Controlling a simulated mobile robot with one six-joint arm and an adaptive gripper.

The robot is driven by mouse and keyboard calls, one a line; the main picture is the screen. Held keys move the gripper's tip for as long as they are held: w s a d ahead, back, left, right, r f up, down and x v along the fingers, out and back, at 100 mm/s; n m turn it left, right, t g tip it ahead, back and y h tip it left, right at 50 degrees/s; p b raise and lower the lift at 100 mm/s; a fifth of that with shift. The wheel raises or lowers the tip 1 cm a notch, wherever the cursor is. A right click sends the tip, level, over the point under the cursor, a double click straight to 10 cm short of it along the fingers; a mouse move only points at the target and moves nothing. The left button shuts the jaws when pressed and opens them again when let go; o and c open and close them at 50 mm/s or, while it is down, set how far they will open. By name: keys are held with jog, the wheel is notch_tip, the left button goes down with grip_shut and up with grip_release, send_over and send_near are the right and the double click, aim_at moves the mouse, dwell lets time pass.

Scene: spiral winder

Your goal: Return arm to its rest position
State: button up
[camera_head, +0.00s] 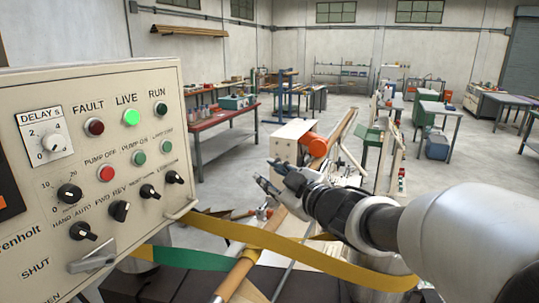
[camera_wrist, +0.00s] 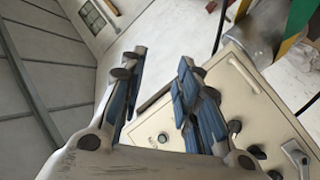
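The panel (camera_wrist: 232,72) appears behind and to the right of the fingers there. I see no contact between gripper and panel. On the panel, the LIVE lamp (camera_head: 131,117) glows green, while the FAULT lamp (camera_head: 95,127) looks dark red.
A yellow band (camera_head: 290,247) and a green band (camera_head: 190,258) cross below my arm, near a wooden rod (camera_head: 236,277). A cream machine with an orange drum (camera_head: 314,145) stands beyond my gripper. A red workbench (camera_head: 222,121) is behind. Open floor lies between benches.

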jog(key=s+d+f+m+g+h+b, duration=0.1)
jog(key=s+d+f+m+h, duration=0.35)
jog(key=s+d, duration=0.3)
jog(key=s+d+f+m+g+h+b, duration=0.1)
jog(key=s+d+f+m+h+b, duration=0.1)
jog(key=s+d+f+m+h, duration=0.5)
jog(key=s+f+m+g+y+b, duration=0.1)
jog(key=s+f+g, duration=0.2)
jog(key=s, duration=0.7)
jog(key=s+d+f+m+g+y+b, duration=0.1)
jog(key=s+f+g, duration=0.3)
jog(key=s, duration=0.7)
notch_tip(320, 180, down, 2)
jog(key=shift+f, duration=0.1)
jog(key=shift+y, duration=0.25)
